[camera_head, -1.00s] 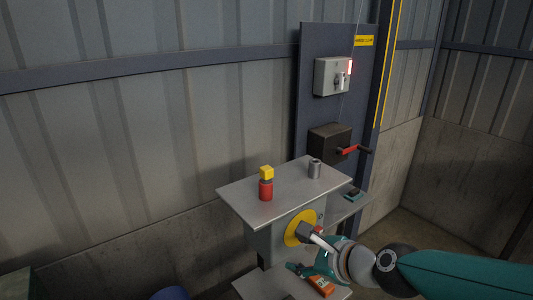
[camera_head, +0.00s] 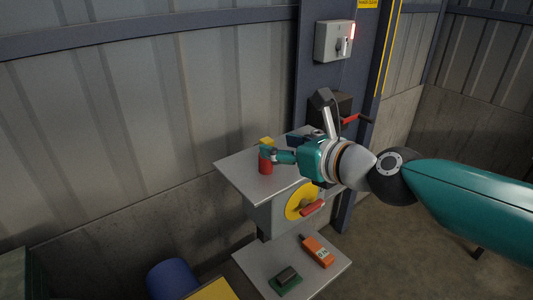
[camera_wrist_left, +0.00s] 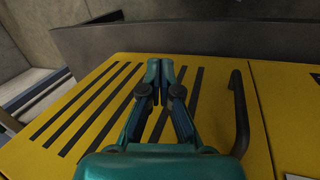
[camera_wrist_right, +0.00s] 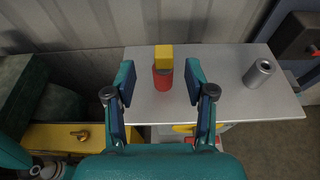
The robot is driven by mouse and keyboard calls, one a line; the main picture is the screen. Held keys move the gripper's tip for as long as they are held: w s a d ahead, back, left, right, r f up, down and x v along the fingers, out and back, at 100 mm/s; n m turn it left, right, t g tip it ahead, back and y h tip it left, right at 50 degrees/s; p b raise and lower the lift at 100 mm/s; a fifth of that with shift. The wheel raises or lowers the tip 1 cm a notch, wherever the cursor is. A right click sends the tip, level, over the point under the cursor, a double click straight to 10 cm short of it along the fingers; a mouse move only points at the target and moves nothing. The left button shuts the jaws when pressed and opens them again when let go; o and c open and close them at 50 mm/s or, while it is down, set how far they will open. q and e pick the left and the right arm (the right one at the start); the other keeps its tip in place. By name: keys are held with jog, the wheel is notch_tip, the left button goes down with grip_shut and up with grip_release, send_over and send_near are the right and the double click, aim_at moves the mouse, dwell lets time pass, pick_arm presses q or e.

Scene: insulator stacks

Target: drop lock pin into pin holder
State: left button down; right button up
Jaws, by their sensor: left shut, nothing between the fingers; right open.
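A red cylinder (camera_wrist_right: 163,79) with a yellow block (camera_wrist_right: 164,56) on top stands upright on the grey tabletop; it looks like the lock pin. In the head view, the yellow block (camera_head: 267,141) and red cylinder (camera_head: 265,167) are partly covered by my right gripper (camera_head: 282,149). In the right wrist view that gripper (camera_wrist_right: 160,84) is open, its fingers framing the red cylinder with nothing held. A grey hollow cylinder (camera_wrist_right: 258,73), likely the pin holder, stands upright to the right; my arm hides it in the head view. My left gripper (camera_wrist_left: 166,66) is shut and empty above a yellow slotted surface.
Beneath the tabletop (camera_head: 238,168) is a yellow disc (camera_head: 298,202) with a red handle (camera_head: 312,208). A lower shelf (camera_head: 262,259) holds an orange device (camera_head: 317,250) and a green-based block (camera_head: 286,280). A switch box (camera_head: 333,40) hangs on the back panel. A blue drum (camera_head: 170,279) stands left.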

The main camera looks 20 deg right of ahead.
aim_at(267, 139)
jog(key=shift+d+f+b+x, duration=0.15)
jog(key=shift+b+x, duration=0.4)
jog(key=shift+x, duration=1)
jog(key=shift+d+f+b+x, duration=0.15)
jog(key=shift+b+x, duration=0.35)
jog(key=shift+x, duration=1.05)
jog(key=shift+s, duration=0.1)
grip_shut()
